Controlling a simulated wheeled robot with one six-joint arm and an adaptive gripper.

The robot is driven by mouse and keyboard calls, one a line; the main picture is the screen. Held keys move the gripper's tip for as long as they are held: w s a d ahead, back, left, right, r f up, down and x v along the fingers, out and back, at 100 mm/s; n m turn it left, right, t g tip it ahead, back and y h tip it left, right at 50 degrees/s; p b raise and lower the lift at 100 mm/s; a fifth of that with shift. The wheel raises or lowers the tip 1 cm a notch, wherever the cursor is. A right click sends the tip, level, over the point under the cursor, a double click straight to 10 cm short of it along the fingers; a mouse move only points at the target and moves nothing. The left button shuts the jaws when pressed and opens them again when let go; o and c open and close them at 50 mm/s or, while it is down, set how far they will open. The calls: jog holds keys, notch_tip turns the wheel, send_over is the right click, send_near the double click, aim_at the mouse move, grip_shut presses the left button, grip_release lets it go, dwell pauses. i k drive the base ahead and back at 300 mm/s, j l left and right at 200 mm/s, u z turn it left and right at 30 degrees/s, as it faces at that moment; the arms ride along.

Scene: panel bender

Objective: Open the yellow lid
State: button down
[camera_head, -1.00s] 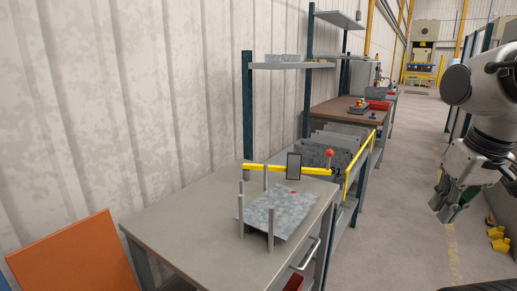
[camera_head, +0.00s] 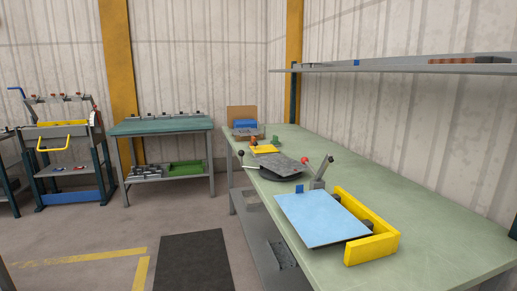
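No part is plainly a yellow lid. A small flat yellow piece (camera_head: 264,149) lies toward the far end of the green-topped bench (camera_head: 420,235). A yellow angled rail (camera_head: 372,252) stands on the same bench beside a light blue sheet (camera_head: 320,218). At the far left, a grey bending machine (camera_head: 50,131) has a yellow U-shaped handle (camera_head: 53,149) on its front. A yellow strip lies along its top. I cannot tell which of these is the lid. My gripper is out of view.
A teal-topped table (camera_head: 162,126) is at the back wall. A dark mat (camera_head: 193,262) lies on the floor; the floor around it is clear. A shelf (camera_head: 400,67) overhangs the bench.

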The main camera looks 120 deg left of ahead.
aim_at(263, 149)
jog(key=u, duration=3.8)
jog(key=i+j+z, duration=0.4)
jog(key=i+j, duration=2.2)
jog(key=j, duration=0.1)
